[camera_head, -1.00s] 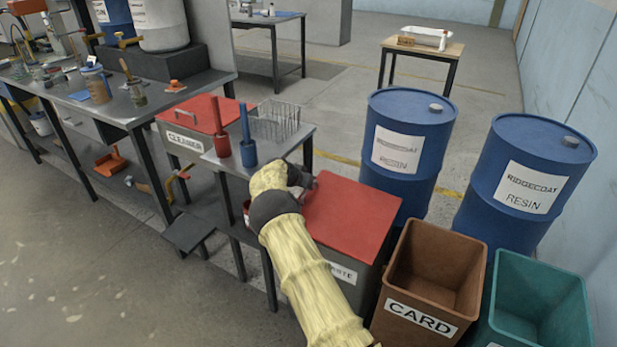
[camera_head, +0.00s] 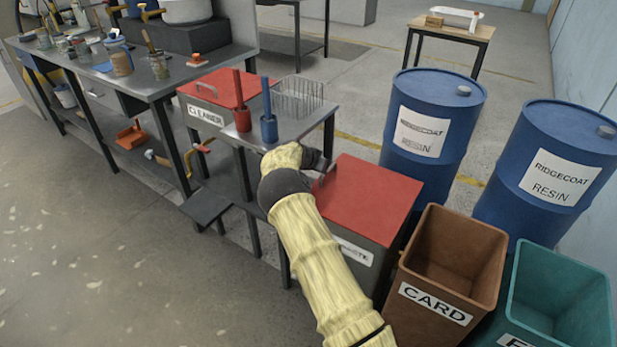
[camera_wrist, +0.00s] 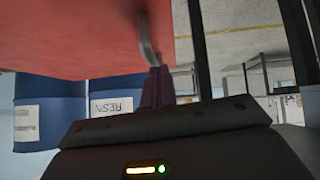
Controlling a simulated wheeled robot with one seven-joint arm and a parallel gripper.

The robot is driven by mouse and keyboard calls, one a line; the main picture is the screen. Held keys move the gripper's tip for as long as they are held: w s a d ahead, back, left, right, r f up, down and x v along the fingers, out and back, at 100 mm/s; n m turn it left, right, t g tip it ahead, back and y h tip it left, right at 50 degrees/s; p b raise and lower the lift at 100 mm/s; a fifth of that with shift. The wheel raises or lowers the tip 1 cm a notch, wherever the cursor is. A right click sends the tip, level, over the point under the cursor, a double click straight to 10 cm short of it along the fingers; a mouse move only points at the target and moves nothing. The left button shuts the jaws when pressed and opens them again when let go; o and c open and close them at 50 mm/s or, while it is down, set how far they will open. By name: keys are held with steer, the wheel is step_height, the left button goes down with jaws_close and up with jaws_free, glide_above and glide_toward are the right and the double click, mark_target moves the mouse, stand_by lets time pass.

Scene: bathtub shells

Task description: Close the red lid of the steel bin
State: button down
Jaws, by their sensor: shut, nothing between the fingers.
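The steel bin (camera_head: 372,272) stands right of the small side table, its label partly hidden by my arm. Its red lid (camera_head: 370,195) lies across the top and looks about level; I cannot tell whether it sits fully down. In the wrist view the red lid (camera_wrist: 70,35) fills the upper left, with a curved metal handle (camera_wrist: 148,38) near its edge. My gripper (camera_head: 323,168) is at the lid's left back edge. Its fingers (camera_wrist: 157,82) are shut and empty, close to the handle; whether they touch is unclear.
Brown CARD bin (camera_head: 418,285) and teal bin (camera_head: 540,325) stand close at right. Blue drums (camera_head: 432,105) stand behind.

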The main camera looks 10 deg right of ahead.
steer(key=s+a, duration=0.2)
steer(key=a, duration=0.1)
steer(key=s+a, duration=0.5)
steer(key=a, duration=0.1)
steer(key=shift+s+r, duration=0.4)
steer(key=shift+d, duration=0.1)
steer(key=shift+s+d+r, duration=0.1)
steer(key=shift+s+d, duration=0.05)
steer(key=shift+d, duration=0.05)
steer(key=shift+g+y, duration=0.4)
steer(key=shift+g, duration=0.4)
steer(key=s+d, duration=0.1)
steer(key=s, duration=0.1)
steer(key=s+d+r, duration=0.1)
steer(key=s+d, duration=0.1)
steer(key=shift+s+d+r, duration=0.1)
steer(key=shift+d+r, duration=0.05)
steer(key=s+a+r+n+g+y, duration=0.1)
steer(key=s+r+n+y, duration=0.3)
steer(key=s, duration=1.3)
steer(key=s+a+r+n+g+y, duration=0.15)
steer(key=s+r+n, duration=0.45)
steer(key=s, duration=1.1)
step_height(320, 180, up, 24)
steer(key=m+p, duration=0.1)
steer(key=p, duration=2.3)
steer(key=shift+w+t+y, duration=0.15)
steer(key=shift+t+y, duration=0.2)
